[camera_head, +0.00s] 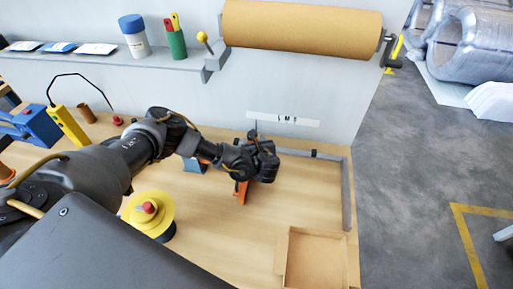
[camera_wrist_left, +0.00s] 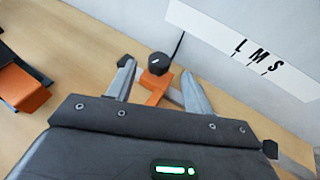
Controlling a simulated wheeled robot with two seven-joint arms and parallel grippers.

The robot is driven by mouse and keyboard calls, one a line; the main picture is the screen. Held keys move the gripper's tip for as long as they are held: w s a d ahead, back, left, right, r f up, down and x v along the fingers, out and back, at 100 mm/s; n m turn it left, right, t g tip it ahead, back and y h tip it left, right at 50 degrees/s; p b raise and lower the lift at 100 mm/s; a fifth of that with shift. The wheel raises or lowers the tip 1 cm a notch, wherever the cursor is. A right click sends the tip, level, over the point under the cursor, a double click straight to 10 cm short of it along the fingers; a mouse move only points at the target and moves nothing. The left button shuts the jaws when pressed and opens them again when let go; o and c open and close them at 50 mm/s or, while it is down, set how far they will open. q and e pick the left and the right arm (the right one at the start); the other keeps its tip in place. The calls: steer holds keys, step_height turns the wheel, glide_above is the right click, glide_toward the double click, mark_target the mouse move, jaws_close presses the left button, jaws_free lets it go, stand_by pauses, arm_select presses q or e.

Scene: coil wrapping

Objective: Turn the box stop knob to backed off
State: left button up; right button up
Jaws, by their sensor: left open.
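The box stop knob (camera_wrist_left: 158,64) is a round black knob with a small white mark on its top, on an orange block (camera_wrist_left: 156,88), in the left wrist view. My left gripper (camera_wrist_left: 157,72) is open, with one finger on either side of the knob in the picture. I cannot tell whether the fingers touch it. In the head view my left gripper (camera_head: 262,162) is over the back of the bench and hides the knob. An orange part (camera_head: 241,192) shows below it. A white strip (camera_head: 283,119) marked L M S is behind, on the wall. My right gripper is not in view.
A shelf (camera_head: 120,60) and a brown paper roll (camera_head: 300,26) are above the bench.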

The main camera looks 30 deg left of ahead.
arm_select(q)
steer(key=b+v, duration=0.1)
steer(key=v, duration=0.5)
stand_by(0.4)
